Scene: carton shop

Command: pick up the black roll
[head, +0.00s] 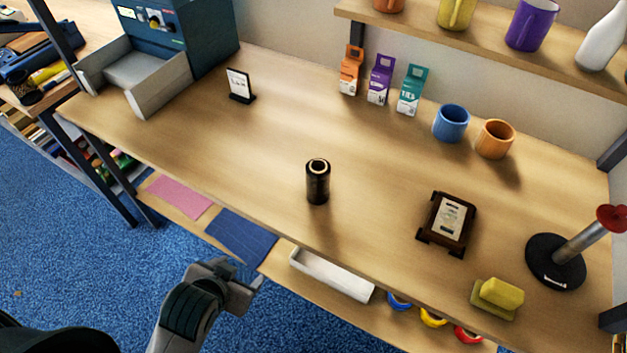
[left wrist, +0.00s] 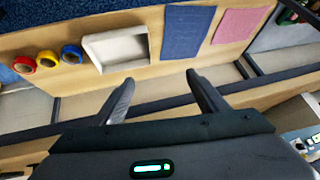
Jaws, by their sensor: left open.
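The black roll (head: 317,182) stands upright near the middle of the wooden table in the head view, with a pale core at its top. My left gripper (head: 246,274) is in front of the table, to the lower left of the roll and well apart from it. In the left wrist view its two fingers (left wrist: 160,92) are spread open with nothing between them. The black roll does not show in the left wrist view. My right gripper is in neither view.
The table (head: 260,130) has clear wood around the roll. A dark framed stand (head: 448,222), a yellow sponge (head: 501,294) and a post on a round base (head: 555,262) are to the right. Mugs (head: 451,123) stand behind. A lower shelf holds a white tray (head: 331,275).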

